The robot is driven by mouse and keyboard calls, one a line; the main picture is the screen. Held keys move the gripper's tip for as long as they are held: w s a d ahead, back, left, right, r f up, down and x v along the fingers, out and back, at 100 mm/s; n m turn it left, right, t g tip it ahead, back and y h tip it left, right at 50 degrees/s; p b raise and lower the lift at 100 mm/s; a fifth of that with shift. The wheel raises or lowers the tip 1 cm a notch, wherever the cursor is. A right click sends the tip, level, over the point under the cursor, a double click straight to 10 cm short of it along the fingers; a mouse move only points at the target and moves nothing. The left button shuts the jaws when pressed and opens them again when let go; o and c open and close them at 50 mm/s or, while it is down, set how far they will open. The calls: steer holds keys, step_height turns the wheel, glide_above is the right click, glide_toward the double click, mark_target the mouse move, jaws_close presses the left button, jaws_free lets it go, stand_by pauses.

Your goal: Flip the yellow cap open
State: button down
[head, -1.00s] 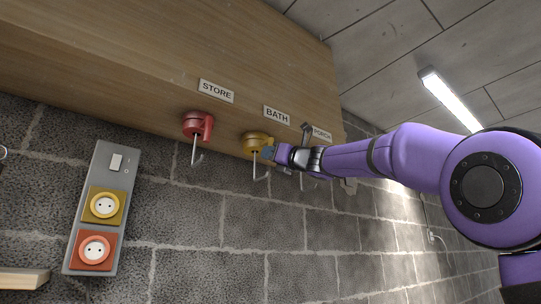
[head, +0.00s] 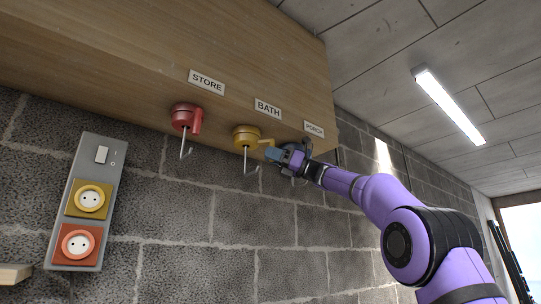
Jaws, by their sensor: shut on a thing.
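A red cap (head: 186,118) with a hook hangs to the left, below the STORE label (head: 206,82). The PORCH label (head: 314,129) is to the right, with its fitting mostly behind my gripper. A grey switch and socket panel (head: 116,150) is on the block wall.

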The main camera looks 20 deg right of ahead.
steer(key=shift+w+d+n+g+y, duration=0.2)
steer(key=shift+n+g, duration=0.1)
steer(key=shift+g, duration=0.3)
steer(key=shift+w+d+n+g+y, duration=0.1)
steer(key=shift+w+n+g+y, duration=0.15)
steer(key=shift+g, duration=0.35)
steer(key=c, duration=1.1)
jaws_free()
steer(key=shift+o, duration=0.2)
steer(key=v, duration=1)
steer(key=shift+d, duration=0.35)
steer(key=shift+s+f, duration=0.1)
